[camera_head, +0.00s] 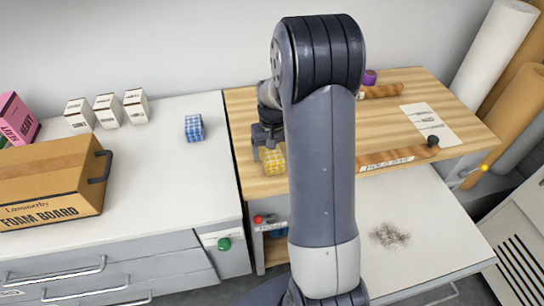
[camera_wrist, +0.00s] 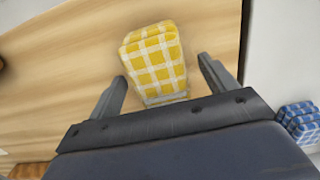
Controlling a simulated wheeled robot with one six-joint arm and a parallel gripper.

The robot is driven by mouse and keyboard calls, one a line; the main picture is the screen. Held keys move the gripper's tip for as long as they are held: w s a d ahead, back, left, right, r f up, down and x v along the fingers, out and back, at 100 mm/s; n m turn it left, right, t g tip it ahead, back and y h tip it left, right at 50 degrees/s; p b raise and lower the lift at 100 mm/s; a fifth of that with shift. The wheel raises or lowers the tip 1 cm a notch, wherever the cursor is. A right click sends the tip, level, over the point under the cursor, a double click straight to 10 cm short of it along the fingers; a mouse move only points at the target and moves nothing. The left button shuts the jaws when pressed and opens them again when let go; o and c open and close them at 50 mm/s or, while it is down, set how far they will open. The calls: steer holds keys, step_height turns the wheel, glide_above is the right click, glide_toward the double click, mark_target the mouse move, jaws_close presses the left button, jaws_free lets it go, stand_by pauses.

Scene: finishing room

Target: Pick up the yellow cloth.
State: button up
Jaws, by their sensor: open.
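The yellow cloth (camera_head: 272,160) is a folded, yellow-and-white checked bundle near the left edge of the wooden tabletop (camera_head: 247,108), partly hidden by my arm in the head view. In the wrist view the yellow cloth (camera_wrist: 155,62) lies just ahead of and partly between the fingers. My gripper (camera_wrist: 164,75) is open, one finger on each side of the cloth, with nothing held. In the head view my gripper (camera_head: 266,138) is right at the cloth. I cannot tell whether the fingers touch it.
A blue checked cloth (camera_head: 194,128) lies on the white counter (camera_head: 160,180) to the left. Three small white boxes (camera_head: 108,110) and a foam board carton (camera_head: 50,180) stand there too. A paper sheet (camera_head: 430,122) and a dark knob (camera_head: 432,141) are at the right.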

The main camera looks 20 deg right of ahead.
steer(key=shift+s+f, duration=0.1)
steer(key=shift+f, duration=0.35)
steer(key=c, duration=1.1)
